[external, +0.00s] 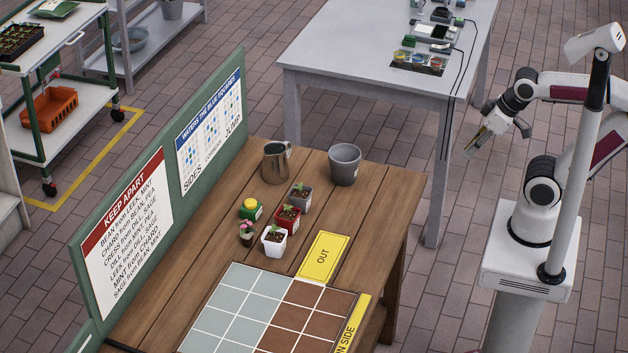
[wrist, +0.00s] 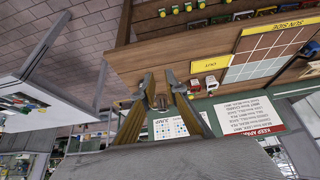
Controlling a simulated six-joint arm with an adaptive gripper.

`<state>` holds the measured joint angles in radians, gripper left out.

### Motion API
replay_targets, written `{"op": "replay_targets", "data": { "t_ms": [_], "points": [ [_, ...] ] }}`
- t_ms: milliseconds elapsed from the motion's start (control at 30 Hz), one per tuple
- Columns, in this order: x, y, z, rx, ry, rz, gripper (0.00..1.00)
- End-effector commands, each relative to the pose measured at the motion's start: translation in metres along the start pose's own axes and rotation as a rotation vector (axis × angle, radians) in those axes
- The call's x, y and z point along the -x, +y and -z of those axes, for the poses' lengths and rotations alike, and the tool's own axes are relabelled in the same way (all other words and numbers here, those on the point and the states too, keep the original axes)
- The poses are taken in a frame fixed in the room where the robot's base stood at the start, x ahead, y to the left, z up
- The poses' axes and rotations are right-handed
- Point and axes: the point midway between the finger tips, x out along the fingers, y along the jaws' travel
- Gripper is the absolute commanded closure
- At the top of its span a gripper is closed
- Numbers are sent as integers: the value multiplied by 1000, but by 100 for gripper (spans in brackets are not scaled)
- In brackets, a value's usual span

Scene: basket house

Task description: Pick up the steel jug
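The steel jug (external: 276,165) stands upright at the back left of the wooden table in the external view, left of a grey bucket. Its handle side faces right. My gripper (external: 476,146) hangs in the air far to the right of the jug, beyond the table's right edge, and touches nothing. In the wrist view my gripper (wrist: 160,76) shows two separated fingers with a gap between the tips. Small grey shapes show between the fingers against the table, but I cannot tell which is the jug.
The grey bucket (external: 344,166) stands close right of the jug. Several small potted plants, including a red pot (external: 287,219), stand in front. A green sign board (external: 213,125) rises along the table's left edge. A grey table (external: 350,65) with electronics stands behind.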

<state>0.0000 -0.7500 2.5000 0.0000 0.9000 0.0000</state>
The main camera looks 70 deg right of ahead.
Motion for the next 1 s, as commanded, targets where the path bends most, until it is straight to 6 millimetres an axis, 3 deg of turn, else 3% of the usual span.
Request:
{"op": "replay_targets", "data": {
  "t_ms": [367, 1000],
  "points": [
    [-5, -12, 17, -3, -15, 53, 88],
    [-44, -55, 122, -56, -10, 296, 88]
  ]
}}
